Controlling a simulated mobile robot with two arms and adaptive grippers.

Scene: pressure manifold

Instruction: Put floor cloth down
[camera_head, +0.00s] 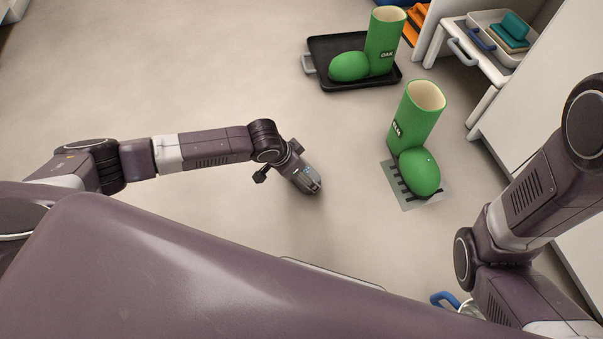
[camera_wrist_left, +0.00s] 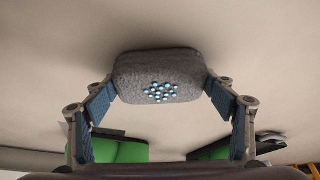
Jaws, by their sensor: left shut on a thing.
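The floor cloth (camera_wrist_left: 158,78) is a thick grey folded bundle with a cluster of pale blue dots on its near face. My left gripper (camera_wrist_left: 160,88) is shut on it, with a blue finger pad on each side. In the head view the left gripper (camera_head: 306,180) is over open floor, left of the near green boot, and the cloth is mostly hidden at its tip. I cannot tell whether the cloth touches the floor.
A green boot (camera_head: 415,125) stands on a grey striped patch (camera_head: 408,200). Another green boot (camera_head: 382,45) stands in a black tray (camera_head: 325,50). A white stand (camera_head: 465,45) holds a white tray with cloths. A blue handle (camera_head: 443,298) shows near my base. Floor to the left is clear.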

